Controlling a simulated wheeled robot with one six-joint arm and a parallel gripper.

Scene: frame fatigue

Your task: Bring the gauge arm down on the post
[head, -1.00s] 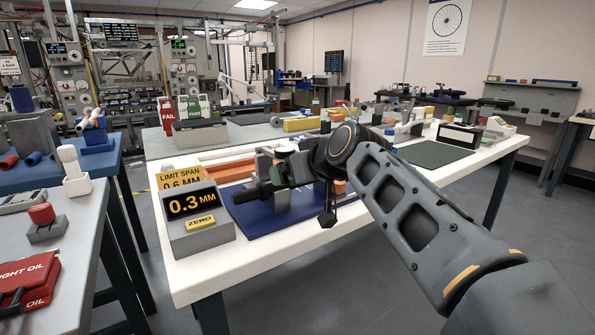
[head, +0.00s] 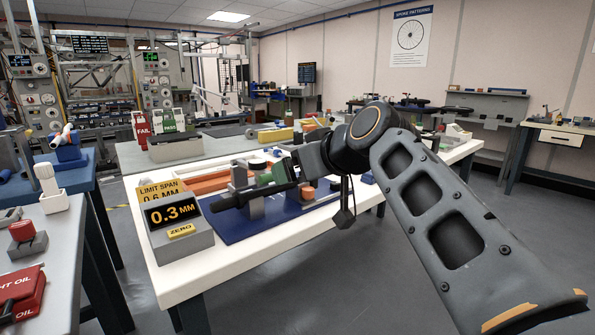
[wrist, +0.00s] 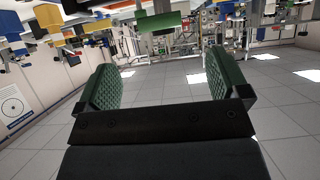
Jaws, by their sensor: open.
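A gauge display (head: 178,238) reading 0.3 MM stands at the bench's near left corner, with a ZERO button (head: 181,231). A LIMIT SPAN 0.6 MM sign (head: 160,190) stands behind it. Beside it is a blue base plate (head: 225,229). A grey upright (head: 257,208) on the plate shows below my gripper; it may be the post. I cannot make out the gauge arm, as my gripper covers that area. My gripper (head: 261,179) is open above the plate. In the wrist view its green-padded jaws (wrist: 165,88) are apart, with nothing between them.
An orange cylinder (head: 308,193) stands on the plate's right part. Red FAIL (head: 141,126) and green PASS (head: 165,122) holders stand behind. Floor right of the bench is clear. The wrist view is upside down.

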